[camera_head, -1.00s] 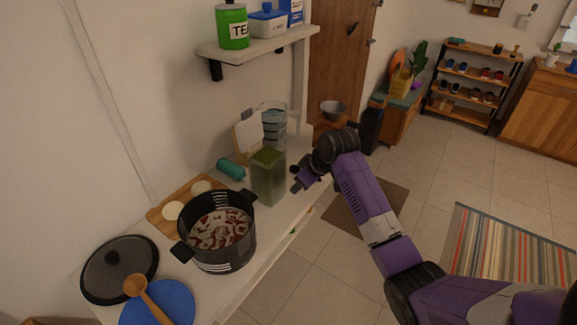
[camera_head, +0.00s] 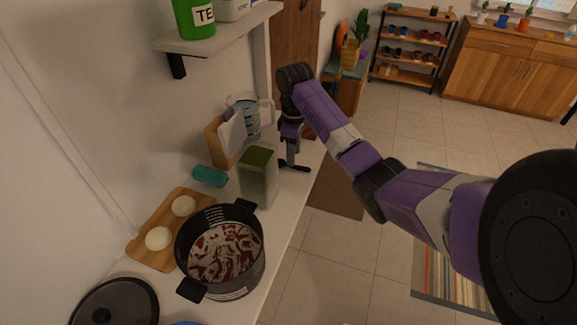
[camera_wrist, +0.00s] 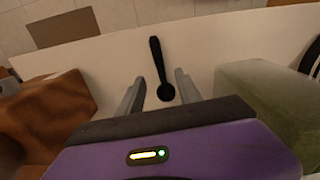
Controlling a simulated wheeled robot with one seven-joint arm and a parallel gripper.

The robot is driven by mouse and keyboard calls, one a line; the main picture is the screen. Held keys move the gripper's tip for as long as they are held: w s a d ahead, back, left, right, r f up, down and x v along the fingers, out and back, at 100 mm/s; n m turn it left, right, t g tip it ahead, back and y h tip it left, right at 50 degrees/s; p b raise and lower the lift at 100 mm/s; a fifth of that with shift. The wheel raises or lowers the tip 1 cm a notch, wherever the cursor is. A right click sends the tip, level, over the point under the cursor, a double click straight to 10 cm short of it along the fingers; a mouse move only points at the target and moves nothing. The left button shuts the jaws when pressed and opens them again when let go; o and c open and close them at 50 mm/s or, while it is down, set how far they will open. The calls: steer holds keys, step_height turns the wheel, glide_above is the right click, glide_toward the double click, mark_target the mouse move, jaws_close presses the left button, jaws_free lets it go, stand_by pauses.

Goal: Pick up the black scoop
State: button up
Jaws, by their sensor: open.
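The black scoop (camera_wrist: 160,69) lies flat on the white counter in the wrist view, its round end nearest my gripper and its handle pointing away. In the head view the scoop (camera_head: 295,167) shows as a small dark shape just below my gripper (camera_head: 289,157). In the wrist view my gripper (camera_wrist: 158,90) is open, with one finger on each side of the scoop's round end. The fingers look apart from the scoop; the exact height gap cannot be told.
A green-filled container (camera_head: 258,180) stands close beside my gripper, and shows in the wrist view (camera_wrist: 262,95). A black pot (camera_head: 222,250) is nearer. The counter's edge (camera_head: 296,215) is close to the scoop.

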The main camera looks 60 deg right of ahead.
steer(key=shift+w+a+f, duration=0.1)
steer(key=shift+w+f, duration=0.05)
steer(key=shift+f, duration=1.8)
jaws_close()
steer(key=shift+r, duration=0.1)
step_height(320, 180, up, 20)
steer(key=p, duration=0.7)
